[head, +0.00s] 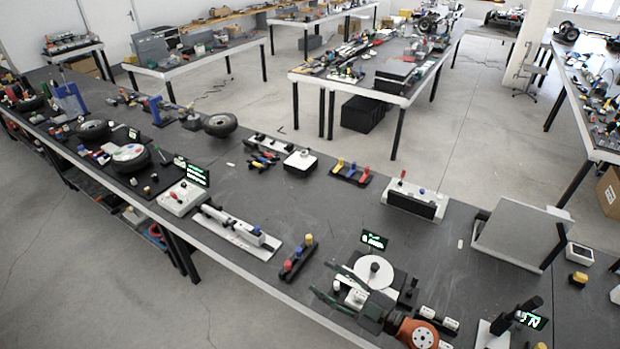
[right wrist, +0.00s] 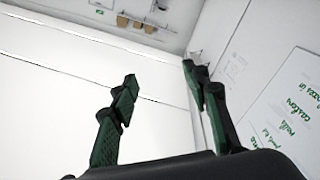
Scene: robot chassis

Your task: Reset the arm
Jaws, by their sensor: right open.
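My right gripper (head: 324,279) comes in at the bottom of the head view, behind my orange and dark wrist (head: 415,332). Its two green and black fingers are spread apart with nothing between them. They appear in front of or above a device with a white round disc (head: 374,272) on the long dark workbench (head: 340,210); the height gap cannot be told. In the right wrist view the fingers (right wrist: 157,75) are also apart and empty, against a white wall. My left gripper is not in view.
Near the right gripper are a dark rack with coloured knobs (head: 298,258), a small green-lit display (head: 374,240) and a large grey panel (head: 515,234). The wrist view shows a whiteboard with green writing (right wrist: 285,120).

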